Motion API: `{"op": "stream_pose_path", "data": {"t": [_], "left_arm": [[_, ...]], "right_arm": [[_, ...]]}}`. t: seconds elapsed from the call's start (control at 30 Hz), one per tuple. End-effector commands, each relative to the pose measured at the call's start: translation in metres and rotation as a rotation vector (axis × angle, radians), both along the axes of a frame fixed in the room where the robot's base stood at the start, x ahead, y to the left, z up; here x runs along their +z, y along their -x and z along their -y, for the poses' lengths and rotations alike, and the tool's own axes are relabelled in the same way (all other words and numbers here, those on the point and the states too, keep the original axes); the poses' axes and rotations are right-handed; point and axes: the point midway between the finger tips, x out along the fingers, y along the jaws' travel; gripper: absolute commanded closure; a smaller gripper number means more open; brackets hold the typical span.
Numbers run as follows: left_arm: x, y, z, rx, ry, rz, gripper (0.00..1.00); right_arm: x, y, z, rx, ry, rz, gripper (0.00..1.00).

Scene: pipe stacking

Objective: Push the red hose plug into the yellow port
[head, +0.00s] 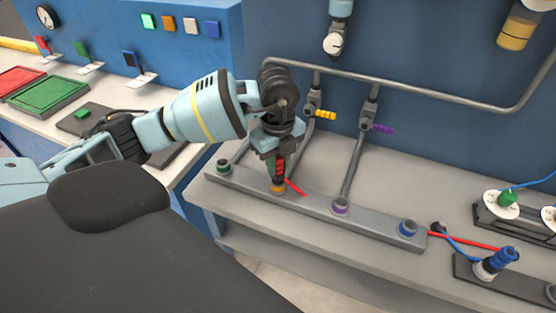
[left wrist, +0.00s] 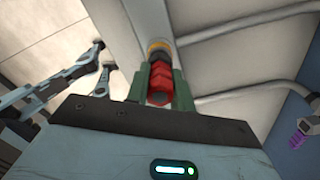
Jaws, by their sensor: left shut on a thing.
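My left gripper (head: 277,165) is shut on the red hose plug (head: 280,168) and points down over the port rail. The plug is upright, directly above the yellow port (head: 277,189), its lower end at or very near the port's rim. In the left wrist view the red plug (left wrist: 160,82) sits between the fingers (left wrist: 160,88), with the yellow port (left wrist: 158,46) just beyond its tip. I cannot tell how far the plug is inside the port. A red hose (head: 296,187) shows to the right of the plug.
The rail also has a green port (head: 223,165), a purple port (head: 340,206) and a blue port (head: 408,228). Grey pipes with a yellow valve (head: 325,114) and a purple valve (head: 383,129) rise behind it. A blue plug (head: 503,259) stands at the right.

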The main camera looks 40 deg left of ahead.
Motion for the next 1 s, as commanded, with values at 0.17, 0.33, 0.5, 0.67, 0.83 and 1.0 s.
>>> {"op": "stream_pose_path", "data": {"t": [0.17, 0.33, 0.5, 0.67, 0.83, 1.0], "left_arm": [[-0.004, 0.000, 0.000, 0.000, 0.000, -0.001, 1.00], [-0.008, 0.000, 0.000, 0.000, 0.000, -0.001, 1.00], [-0.012, 0.000, 0.000, 0.000, 0.000, -0.001, 1.00], [-0.016, 0.000, 0.000, 0.000, 0.000, -0.002, 1.00], [-0.018, 0.000, 0.000, 0.000, 0.001, -0.001, 1.00], [-0.017, 0.000, 0.000, 0.000, 0.001, 0.000, 0.74]], "right_arm": [[-0.002, 0.005, 0.000, 0.000, 0.000, -0.009, 0.45], [-0.003, 0.006, 0.000, 0.000, 0.000, -0.012, 0.45], [-0.004, 0.007, 0.000, -0.001, 0.000, -0.014, 0.45], [-0.004, 0.006, 0.000, -0.001, 0.000, -0.012, 0.45], [-0.004, 0.002, 0.000, 0.000, 0.000, -0.005, 0.45], [-0.003, -0.001, 0.000, -0.001, -0.001, 0.000, 0.45]]}}
